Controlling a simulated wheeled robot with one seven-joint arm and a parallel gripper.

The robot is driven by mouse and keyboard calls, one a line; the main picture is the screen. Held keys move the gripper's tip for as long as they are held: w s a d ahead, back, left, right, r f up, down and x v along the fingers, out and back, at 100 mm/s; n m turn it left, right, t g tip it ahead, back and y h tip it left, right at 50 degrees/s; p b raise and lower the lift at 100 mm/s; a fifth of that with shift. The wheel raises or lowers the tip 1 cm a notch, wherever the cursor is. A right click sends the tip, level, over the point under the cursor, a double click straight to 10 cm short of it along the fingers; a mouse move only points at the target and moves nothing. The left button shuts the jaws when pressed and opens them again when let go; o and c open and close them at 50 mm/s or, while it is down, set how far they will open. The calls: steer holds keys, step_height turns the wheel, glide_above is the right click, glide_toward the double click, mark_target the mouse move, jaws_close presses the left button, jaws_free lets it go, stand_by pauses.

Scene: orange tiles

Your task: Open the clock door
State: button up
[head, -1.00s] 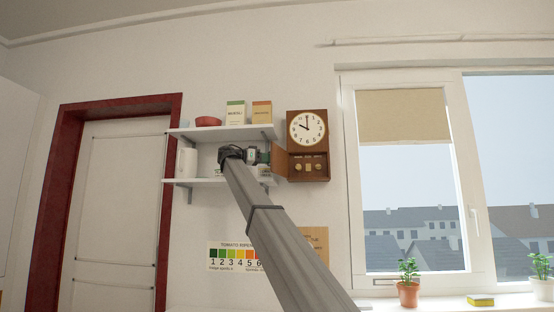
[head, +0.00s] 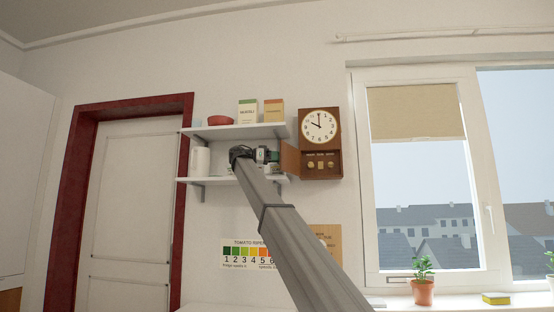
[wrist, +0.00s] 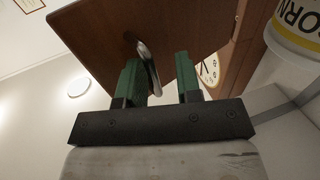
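The wooden wall clock (head: 333,131) hangs right of the shelves, with a white round face and a lower compartment. Its small door (head: 290,159) stands open, swung out to the left, and shows the compartment with several small brass-coloured parts. In the wrist view the brown door panel (wrist: 95,38) fills the upper middle, with a curved metal handle (wrist: 150,62). My gripper (head: 273,156) is at the door's left side. In the wrist view its green fingers (wrist: 158,62) are apart, with the handle between them, nearer the left finger. Whether the handle touches that finger is unclear.
Two white shelves (head: 236,133) are close behind and left of my gripper, holding boxes, a red bowl (head: 220,120) and a white cylinder (head: 200,160). The window (head: 415,180) is to the right.

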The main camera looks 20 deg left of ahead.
steer(key=v, duration=1)
steer(key=shift+s+a, duration=0.2)
steer(key=shift+a, duration=0.15)
